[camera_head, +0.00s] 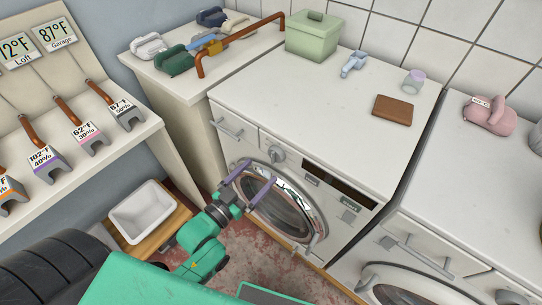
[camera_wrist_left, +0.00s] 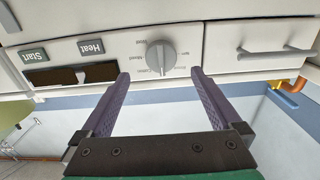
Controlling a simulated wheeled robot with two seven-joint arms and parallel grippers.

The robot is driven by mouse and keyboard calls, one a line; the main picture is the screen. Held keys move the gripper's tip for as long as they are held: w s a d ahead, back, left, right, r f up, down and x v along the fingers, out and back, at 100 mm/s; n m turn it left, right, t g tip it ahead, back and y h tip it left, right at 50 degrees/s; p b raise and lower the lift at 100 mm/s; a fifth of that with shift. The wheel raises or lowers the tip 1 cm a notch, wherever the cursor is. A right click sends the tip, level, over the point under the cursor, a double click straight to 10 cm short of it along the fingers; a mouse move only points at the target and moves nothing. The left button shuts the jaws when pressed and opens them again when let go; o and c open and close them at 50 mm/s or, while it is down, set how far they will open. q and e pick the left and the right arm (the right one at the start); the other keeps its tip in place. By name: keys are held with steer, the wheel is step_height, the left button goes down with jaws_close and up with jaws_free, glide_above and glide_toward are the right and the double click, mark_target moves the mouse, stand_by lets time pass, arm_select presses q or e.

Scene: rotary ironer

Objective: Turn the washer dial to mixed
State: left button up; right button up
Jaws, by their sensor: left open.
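The washer (camera_head: 303,122) is white with a round glass door. Its grey dial (camera_head: 275,155) sits on the front panel, right of the drawer. My left gripper (camera_head: 254,172) is open and empty in front of the panel, with its purple fingers pointing toward the machine. In the left wrist view, the dial (camera_wrist_left: 161,57) shows between and just beyond the open fingertips (camera_wrist_left: 160,73), apart from them. My right gripper is not in view.
Start (camera_wrist_left: 33,56) and Heat (camera_wrist_left: 92,46) buttons and a dark display (camera_head: 338,184) share the panel. A drawer handle (camera_head: 229,129) juts out beside the dial. A brown wallet-like block (camera_head: 393,110) lies on top. A white bin (camera_head: 143,211) stands at left.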

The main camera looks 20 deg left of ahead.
mark_target(272, 159)
arm_select(q)
steer(key=x, duration=0.6)
steer(key=shift+w, duration=0.25)
steer(key=shift+a+f, duration=0.1)
steer(key=shift+c, duration=0.3)
steer(key=c, duration=1.3)
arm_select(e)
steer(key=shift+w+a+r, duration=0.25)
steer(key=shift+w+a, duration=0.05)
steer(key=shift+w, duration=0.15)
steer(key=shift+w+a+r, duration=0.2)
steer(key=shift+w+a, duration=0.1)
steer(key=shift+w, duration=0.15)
